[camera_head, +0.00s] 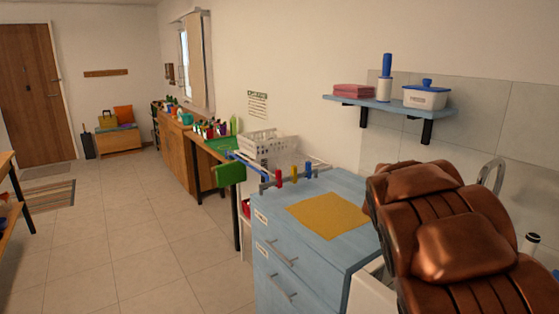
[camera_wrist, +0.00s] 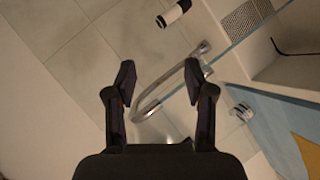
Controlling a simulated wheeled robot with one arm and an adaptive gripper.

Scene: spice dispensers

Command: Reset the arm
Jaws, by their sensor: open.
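My gripper (camera_wrist: 159,82) shows in the wrist view with its two dark fingers spread apart. It is open, and nothing is between the fingertips. A curved metal faucet (camera_wrist: 150,103) shows behind and between the fingers; I cannot tell how far away it is. My gripper's fingers are not seen in the head view.
A blue cabinet (camera_head: 345,186) with a yellow mat (camera_head: 328,215) stands at centre right, with small red, yellow and blue dispensers (camera_head: 294,174) at its back edge. A blue wall shelf (camera_head: 388,104) hangs above. The tiled floor (camera_head: 120,230) at left is clear.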

